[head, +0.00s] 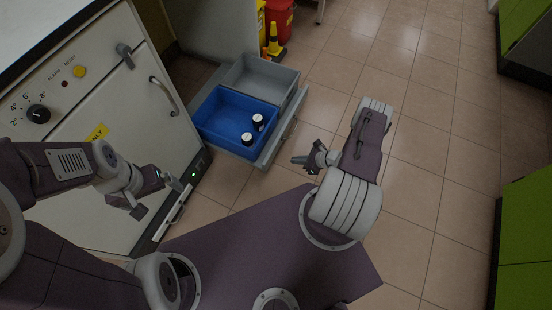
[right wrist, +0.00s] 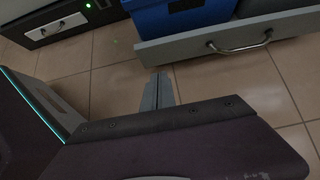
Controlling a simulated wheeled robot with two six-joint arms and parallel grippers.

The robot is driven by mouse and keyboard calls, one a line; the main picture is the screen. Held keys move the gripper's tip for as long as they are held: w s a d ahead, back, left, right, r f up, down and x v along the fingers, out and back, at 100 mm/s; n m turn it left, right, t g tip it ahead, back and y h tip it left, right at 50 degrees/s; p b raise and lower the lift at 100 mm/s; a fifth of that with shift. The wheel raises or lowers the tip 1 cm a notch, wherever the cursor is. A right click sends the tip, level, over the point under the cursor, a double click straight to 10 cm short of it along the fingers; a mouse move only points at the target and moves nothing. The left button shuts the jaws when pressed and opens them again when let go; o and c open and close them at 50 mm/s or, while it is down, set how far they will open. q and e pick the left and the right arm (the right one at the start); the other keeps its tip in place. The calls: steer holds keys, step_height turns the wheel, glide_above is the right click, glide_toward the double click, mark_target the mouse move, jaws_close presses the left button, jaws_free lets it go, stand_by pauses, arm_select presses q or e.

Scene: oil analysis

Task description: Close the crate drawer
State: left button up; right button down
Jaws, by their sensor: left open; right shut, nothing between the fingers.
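The crate drawer (head: 272,147) stands pulled out from beside the white cabinet, its grey front facing the open floor. In the right wrist view the drawer front (right wrist: 185,47) spans the top, with a metal bar handle (right wrist: 240,47). The drawer holds a blue crate (head: 213,124) and a grey crate (head: 262,78). My right gripper (head: 296,160) is shut and empty, in front of the drawer and apart from it. Its closed fingers (right wrist: 158,82) point toward the drawer front. My left gripper (head: 162,196) is open and empty, in front of the white cabinet.
Two dark bottles with white caps (head: 258,120) stand in the blue crate. The white cabinet (head: 105,90) with knob and handle is at left. A red bin (head: 279,18) and a yellow cone (head: 273,40) are behind the drawer. Tiled floor (head: 430,140) is free at right.

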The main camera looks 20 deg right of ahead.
mark_target(270, 157)
steer(key=b+x, duration=0.1)
steer(key=x, duration=0.2)
steer(key=b+x, duration=0.2)
steer(key=x, duration=0.1)
steer(key=r+b+x, duration=0.1)
steer(key=b+x, duration=0.1)
steer(key=x, duration=0.2)
steer(key=shift+w+a+r, duration=0.1)
steer(key=shift+w+a, duration=0.25)
arm_select(q)
step_height(270, 157, down, 6)
arm_select(e)
steer(key=shift+w+a+r, duration=0.15)
steer(key=shift+w+a, duration=0.3)
steer(key=shift+w, duration=0.05)
arm_select(q)
steer(key=shift+f, duration=0.1)
